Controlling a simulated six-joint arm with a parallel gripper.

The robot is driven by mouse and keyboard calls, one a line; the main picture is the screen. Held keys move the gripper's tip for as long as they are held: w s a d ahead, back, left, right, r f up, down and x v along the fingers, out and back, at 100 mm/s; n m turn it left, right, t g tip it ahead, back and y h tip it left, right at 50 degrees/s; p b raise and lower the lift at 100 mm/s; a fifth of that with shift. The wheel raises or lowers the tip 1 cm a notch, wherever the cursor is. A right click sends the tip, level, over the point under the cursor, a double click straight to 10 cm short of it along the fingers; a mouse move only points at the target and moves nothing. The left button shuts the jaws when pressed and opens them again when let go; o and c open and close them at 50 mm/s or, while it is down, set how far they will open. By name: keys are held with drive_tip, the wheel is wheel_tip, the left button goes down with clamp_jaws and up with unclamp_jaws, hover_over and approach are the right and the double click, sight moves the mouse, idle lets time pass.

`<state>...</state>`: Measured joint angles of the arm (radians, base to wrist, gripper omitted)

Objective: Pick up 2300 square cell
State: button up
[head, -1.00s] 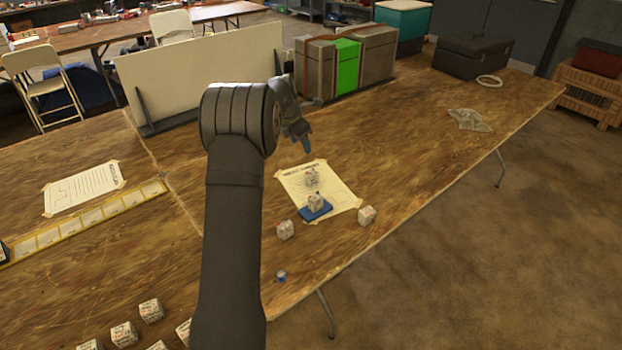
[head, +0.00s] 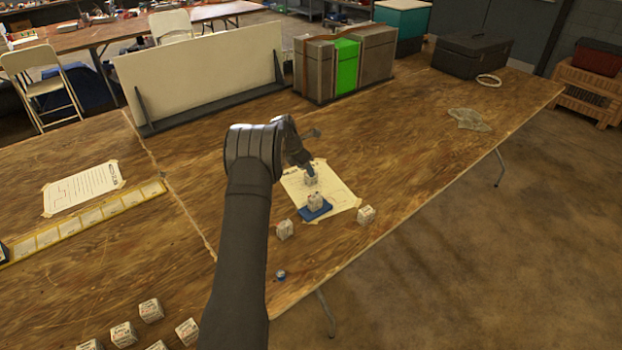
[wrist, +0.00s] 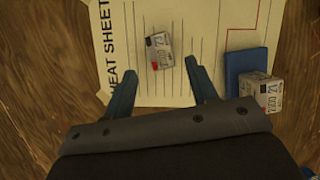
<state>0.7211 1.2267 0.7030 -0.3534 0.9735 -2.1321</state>
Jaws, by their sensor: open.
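My gripper (head: 309,170) is open and points down over the taped paper sheet. In the wrist view its two fingers (wrist: 164,75) are spread and empty. A small white printed cell (wrist: 160,50) lies on the sheet just beyond the gap between the fingertips, slightly turned. The same cell shows right under the gripper in the head view (head: 311,181). A second white cell (wrist: 260,92) sits on a blue pad (wrist: 240,65), to the right of the right finger. The print on the cells is too small to read surely, so I cannot tell which is the 2300 square cell.
Loose cells stand left (head: 285,230) and right (head: 366,215) of the sheet (head: 340,193). A small blue-topped item (head: 281,275) is near the table edge. Several more cells (head: 150,310) stand at lower left. Cases (head: 345,65) and a white board (head: 205,75) stand behind.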

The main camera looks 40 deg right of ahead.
drive_tip(key=d+f, duration=0.2)
drive_tip(key=f, duration=0.1)
drive_tip(key=shift+s+d+f, duration=0.1)
drive_tip(key=shift+s+d, duration=0.05)
drive_tip(key=shift+d, duration=0.05)
drive_tip(key=shift+d+f, duration=0.25)
drive_tip(key=shift+f, duration=0.35)
drive_tip(key=c, duration=1.1)
drive_tip(key=shift+c, duration=0.2)
drive_tip(key=shift+r, duration=0.15)
